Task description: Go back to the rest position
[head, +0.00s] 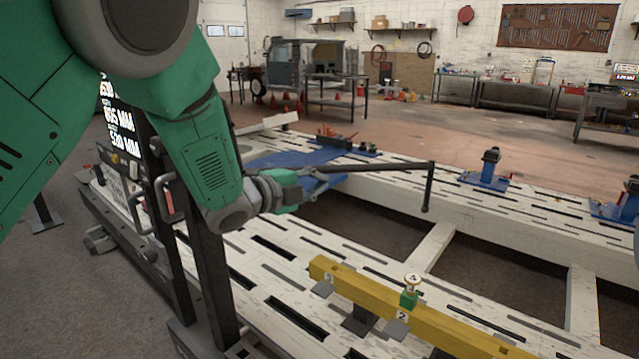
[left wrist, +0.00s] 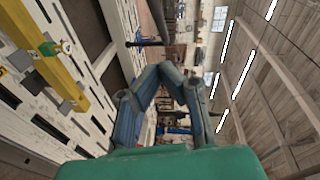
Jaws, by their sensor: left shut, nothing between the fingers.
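My left arm comes in from the left in the head view, and my left gripper (head: 328,176) is held above the white slotted bench (head: 470,205). Its fingers are shut and empty. In the left wrist view, the blue-grey fingers of the left gripper (left wrist: 172,72) reach forward from the green palm. A black L-shaped rod (head: 385,167) shows beside the fingertips in the head view; whether it touches them I cannot tell. My right gripper is not in view.
A yellow beam (head: 455,330) with numbered tags and a green piece (head: 409,298) lies along the near side. Blue clamps (head: 485,178) stand on the far rail. A dark post with a display (head: 118,125) is close to my left arm. Open floor lies beyond.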

